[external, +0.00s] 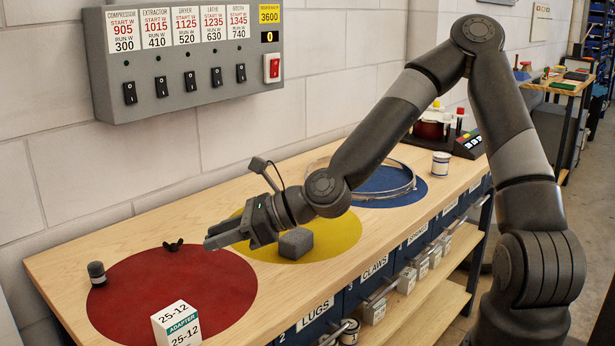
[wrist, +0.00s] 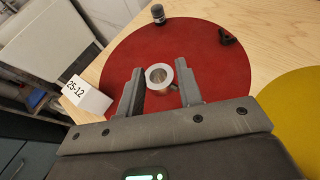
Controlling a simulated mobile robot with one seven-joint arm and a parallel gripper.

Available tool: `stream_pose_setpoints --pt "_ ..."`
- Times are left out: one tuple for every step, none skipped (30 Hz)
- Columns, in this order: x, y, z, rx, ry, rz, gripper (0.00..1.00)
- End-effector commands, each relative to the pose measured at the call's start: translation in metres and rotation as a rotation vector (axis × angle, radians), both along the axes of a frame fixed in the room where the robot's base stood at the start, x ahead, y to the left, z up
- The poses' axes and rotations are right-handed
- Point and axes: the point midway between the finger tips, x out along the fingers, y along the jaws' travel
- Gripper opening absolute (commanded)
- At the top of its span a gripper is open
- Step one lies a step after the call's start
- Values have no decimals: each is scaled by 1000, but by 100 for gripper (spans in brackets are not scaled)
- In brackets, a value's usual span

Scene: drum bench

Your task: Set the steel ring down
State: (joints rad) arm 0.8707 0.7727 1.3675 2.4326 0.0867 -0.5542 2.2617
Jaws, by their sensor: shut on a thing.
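The steel ring (wrist: 153,74) shows in the wrist view as a short silver tube with an open bore. It is between the two fingers of my gripper (wrist: 160,80), which is shut on it. In the external view my gripper (external: 226,234) reaches left over the bench, at the right part of the red disc (external: 150,285), and the ring is hidden there. The ring appears held above the red disc; the exact gap cannot be told. The red disc also fills the middle of the wrist view (wrist: 225,70).
A grey block (external: 296,243) sits on the yellow disc (external: 340,238). A large hoop (external: 390,192) lies on the blue disc (external: 385,180).

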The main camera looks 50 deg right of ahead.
Motion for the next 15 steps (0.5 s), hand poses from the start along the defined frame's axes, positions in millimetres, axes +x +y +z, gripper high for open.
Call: stream_pose_setpoints --pt "0 -6 3 0 -2 -3 11" --pt "0 -9 5 0 -2 -3 11" --pt "0 -12 7 0 0 -3 11" --pt "0 -14 8 0 -1 -1 11" --pt "0 -16 10 1 -1 -2 11" --pt "0 -19 11 1 -1 -2 11" --pt "0 -20 12 0 0 -1 11" --pt "0 -22 13 0 0 -1 11" --pt "0 -23 14 1 1 0 11" --pt "0 -24 15 1 -1 0 11" --pt "0 -25 15 1 -1 0 11" --pt "0 -25 15 1 -1 0 11" --pt "0 -26 16 1 -1 0 11" --pt "0 -26 16 1 -1 0 11" --pt "0 -27 16 1 -1 0 11"
